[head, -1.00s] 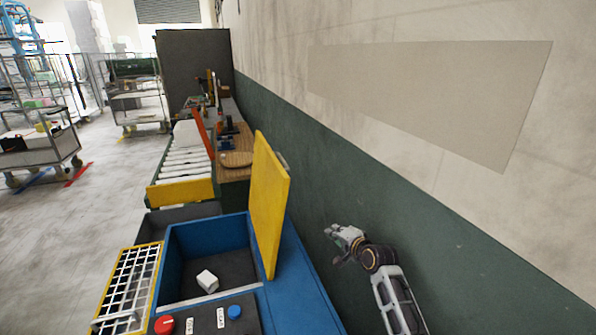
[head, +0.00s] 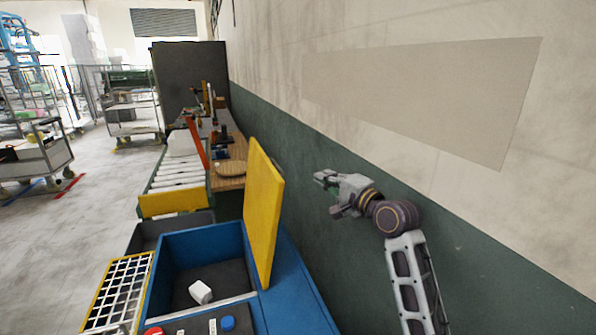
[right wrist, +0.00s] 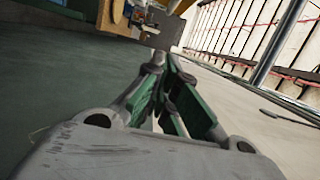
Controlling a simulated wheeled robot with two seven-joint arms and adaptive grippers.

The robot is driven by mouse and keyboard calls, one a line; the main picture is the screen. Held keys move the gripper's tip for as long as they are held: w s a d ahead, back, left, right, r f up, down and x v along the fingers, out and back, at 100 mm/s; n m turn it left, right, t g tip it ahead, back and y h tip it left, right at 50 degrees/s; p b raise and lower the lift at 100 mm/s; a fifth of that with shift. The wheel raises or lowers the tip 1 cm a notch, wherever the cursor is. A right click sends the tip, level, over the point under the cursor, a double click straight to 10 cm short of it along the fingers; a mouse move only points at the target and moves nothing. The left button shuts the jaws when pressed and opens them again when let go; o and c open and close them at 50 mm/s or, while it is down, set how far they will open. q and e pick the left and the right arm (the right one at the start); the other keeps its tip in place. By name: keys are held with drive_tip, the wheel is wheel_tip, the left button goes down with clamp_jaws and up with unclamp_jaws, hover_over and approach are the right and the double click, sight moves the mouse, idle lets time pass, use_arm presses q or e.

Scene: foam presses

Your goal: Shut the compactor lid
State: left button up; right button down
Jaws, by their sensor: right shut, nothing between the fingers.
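The compactor is a blue box (head: 290,290) at the bottom of the head view. Its yellow lid (head: 263,208) stands upright, open, along the right side of the box opening. A white foam block (head: 200,292) lies on the dark floor inside. My right gripper (head: 322,183) is to the right of the lid, in front of the green part of the wall, apart from the lid and empty. In the right wrist view its green-padded fingers (right wrist: 172,80) are closed together. My left gripper is not in view.
A red button (head: 153,332) and a blue button (head: 227,323) sit on the compactor's front panel. A white grid with a yellow frame (head: 93,318) is at its left. A roller conveyor (head: 172,178) and a wooden bench (head: 228,183) stand behind. The wall (head: 440,215) runs close along the right.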

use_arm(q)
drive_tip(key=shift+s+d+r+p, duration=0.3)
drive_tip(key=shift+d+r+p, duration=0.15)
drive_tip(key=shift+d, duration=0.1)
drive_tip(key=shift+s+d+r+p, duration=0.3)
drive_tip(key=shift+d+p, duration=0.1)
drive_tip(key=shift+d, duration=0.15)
use_arm(e)
drive_tip(key=w+a, duration=0.7)
drive_tip(key=a, duration=0.2)
drive_tip(key=shift+w, duration=0.15)
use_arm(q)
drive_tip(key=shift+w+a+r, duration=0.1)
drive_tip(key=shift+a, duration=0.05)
